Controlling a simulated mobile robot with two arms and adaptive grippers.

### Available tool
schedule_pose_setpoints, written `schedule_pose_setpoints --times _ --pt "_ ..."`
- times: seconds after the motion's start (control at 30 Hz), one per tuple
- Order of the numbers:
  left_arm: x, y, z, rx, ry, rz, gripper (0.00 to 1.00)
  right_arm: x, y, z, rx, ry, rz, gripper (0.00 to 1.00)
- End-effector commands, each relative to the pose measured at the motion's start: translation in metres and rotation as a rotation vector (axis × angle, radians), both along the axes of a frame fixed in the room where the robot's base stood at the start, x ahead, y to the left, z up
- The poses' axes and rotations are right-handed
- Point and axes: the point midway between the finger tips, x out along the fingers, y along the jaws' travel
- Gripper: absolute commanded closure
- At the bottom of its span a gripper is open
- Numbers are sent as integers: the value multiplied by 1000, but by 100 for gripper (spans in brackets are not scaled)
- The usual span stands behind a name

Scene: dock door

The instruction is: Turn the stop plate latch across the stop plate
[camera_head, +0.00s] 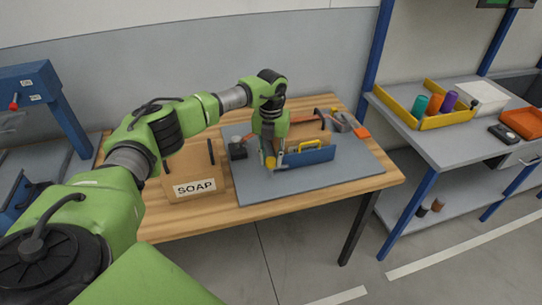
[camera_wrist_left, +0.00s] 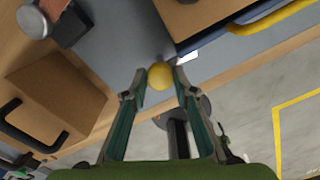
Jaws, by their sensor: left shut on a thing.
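In the left wrist view the blue plate (camera_wrist_left: 222,36) shows at the upper right. A yellow round knob (camera_wrist_left: 160,76), apparently that of the stop plate latch, sits just off the plate's near end. A small pale metal piece (camera_wrist_left: 187,58) shows beside it. My left gripper (camera_head: 270,162) points down at the plate's left end. Its fingertips (camera_wrist_left: 160,78) are closed around the knob. The latch arm's angle is mostly hidden. My right gripper is out of view.
A wooden box marked SOAP (camera_head: 193,175) stands left of the grey board (camera_head: 350,175). A dark block (camera_head: 237,150) and tools with red and orange parts (camera_head: 345,122) lie on the board. A side bench holds a yellow tray (camera_head: 446,121) with cups.

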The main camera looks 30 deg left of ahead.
Motion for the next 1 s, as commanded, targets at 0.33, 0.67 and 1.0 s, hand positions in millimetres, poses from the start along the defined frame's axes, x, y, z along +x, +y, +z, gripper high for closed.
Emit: schedule_pose_setpoints --times 0.33,0.67,1.0 --pt "1 1 2 0 -4 109 96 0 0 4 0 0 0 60" --pt "2 1 2 0 -5 123 95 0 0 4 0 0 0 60" --pt "1 1 1 0 -3 121 57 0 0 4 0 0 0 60"
